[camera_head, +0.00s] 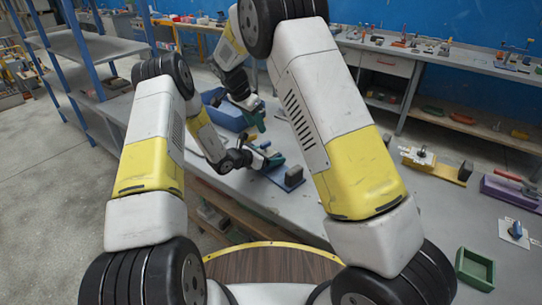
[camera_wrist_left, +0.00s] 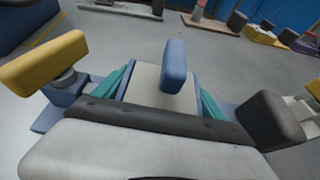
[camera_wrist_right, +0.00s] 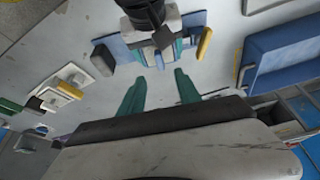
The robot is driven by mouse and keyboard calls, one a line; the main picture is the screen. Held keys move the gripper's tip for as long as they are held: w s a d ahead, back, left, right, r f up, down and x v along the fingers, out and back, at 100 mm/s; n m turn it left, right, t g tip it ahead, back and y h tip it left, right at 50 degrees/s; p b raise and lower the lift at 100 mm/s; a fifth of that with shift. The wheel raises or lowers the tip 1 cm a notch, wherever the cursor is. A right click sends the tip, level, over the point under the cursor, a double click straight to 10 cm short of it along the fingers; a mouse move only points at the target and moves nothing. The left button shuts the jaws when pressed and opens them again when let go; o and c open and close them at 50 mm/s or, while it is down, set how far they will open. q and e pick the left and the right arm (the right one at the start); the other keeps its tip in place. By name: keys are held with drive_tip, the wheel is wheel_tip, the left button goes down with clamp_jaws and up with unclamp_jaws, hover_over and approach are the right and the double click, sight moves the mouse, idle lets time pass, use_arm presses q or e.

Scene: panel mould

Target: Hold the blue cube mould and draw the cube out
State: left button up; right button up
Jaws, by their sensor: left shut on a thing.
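The blue cube mould (camera_head: 283,181) lies on the grey table in the head view. In the left wrist view it has a pale block (camera_wrist_left: 150,90) with an upright blue tab (camera_wrist_left: 173,68), a yellow bar (camera_wrist_left: 45,62) at left and a dark block (camera_wrist_left: 272,120) at right. My left gripper (camera_wrist_left: 160,92) has its teal fingers on both sides of the pale block, shut on it. The cube inside cannot be told apart. My right gripper (camera_wrist_right: 161,90) is open and empty, its fingers apart over bare table, short of the mould (camera_wrist_right: 118,46) in the right wrist view.
A blue crate (camera_wrist_right: 285,58) stands close to my right gripper. A yellow mould (camera_head: 437,166), a purple one (camera_head: 510,191), a white plate with a blue knob (camera_head: 514,231) and a green tray (camera_head: 476,268) lie at right. A grey shelf (camera_head: 95,47) stands at left.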

sight(265, 142)
drive_tip(key=x, duration=1.1)
drive_tip(key=shift+f, duration=0.35)
clamp_jaws()
idle(1.1)
